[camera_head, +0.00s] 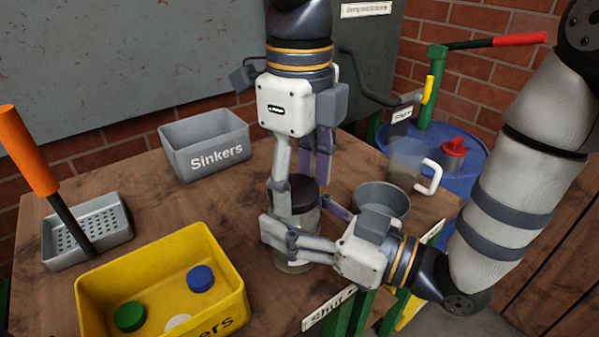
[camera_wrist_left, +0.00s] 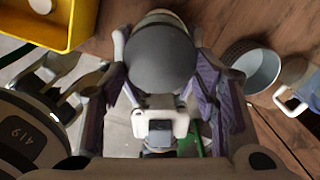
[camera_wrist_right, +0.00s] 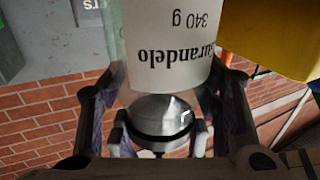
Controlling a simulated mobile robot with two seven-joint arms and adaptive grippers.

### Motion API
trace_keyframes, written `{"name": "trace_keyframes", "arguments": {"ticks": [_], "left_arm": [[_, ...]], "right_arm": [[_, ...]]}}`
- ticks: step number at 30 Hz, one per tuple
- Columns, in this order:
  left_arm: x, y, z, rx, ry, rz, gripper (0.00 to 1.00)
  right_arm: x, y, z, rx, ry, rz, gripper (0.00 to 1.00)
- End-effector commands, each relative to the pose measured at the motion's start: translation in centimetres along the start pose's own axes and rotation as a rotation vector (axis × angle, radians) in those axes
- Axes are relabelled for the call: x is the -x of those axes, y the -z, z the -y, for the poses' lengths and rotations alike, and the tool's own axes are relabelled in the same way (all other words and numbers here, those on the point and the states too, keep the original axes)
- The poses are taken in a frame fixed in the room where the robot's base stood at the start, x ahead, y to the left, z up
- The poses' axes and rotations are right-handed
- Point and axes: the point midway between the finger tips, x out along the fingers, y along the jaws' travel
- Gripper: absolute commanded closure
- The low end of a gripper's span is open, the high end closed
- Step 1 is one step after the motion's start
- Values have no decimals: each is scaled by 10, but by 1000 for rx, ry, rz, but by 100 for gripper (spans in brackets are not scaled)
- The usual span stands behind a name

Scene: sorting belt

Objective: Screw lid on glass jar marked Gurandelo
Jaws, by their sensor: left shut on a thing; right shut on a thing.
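The glass jar (camera_head: 297,222) stands upright on the wooden table. Its white label (camera_wrist_right: 172,50) reads Gurandelo, 340 g, upside down in the right wrist view. A dark grey round lid (camera_head: 303,194) sits at the top of the jar; it also shows from above in the left wrist view (camera_wrist_left: 160,60). My left gripper (camera_head: 303,183) comes down from above, shut on the lid with a finger at each side. My right gripper (camera_head: 285,240) reaches in from the right, shut around the jar's body. I cannot tell whether the lid's threads are engaged.
A yellow bin (camera_head: 160,258) at front left holds blue, green and white discs. A grey Sinkers box (camera_head: 205,146) stands behind, a perforated tray (camera_head: 88,230) at left. A grey bowl (camera_head: 381,198) and clear jug (camera_head: 404,163) stand close on the right. The table between bin and jar is clear.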

Motion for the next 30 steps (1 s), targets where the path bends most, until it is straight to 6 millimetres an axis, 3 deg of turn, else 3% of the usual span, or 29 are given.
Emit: {"name": "trace_keyframes", "arguments": {"ticks": [26, 27, 30], "left_arm": [[-11, 0, 0, -2, 0, 0, 54], [-11, 0, 0, -2, 1, 0, 54], [-11, 0, 0, -52, 0, -1, 54]], "right_arm": [[0, 0, 0, 1, 0, 0, 93], [0, 0, 0, 1, 0, 0, 100], [0, 0, 0, 1, 0, 0, 100]]}}
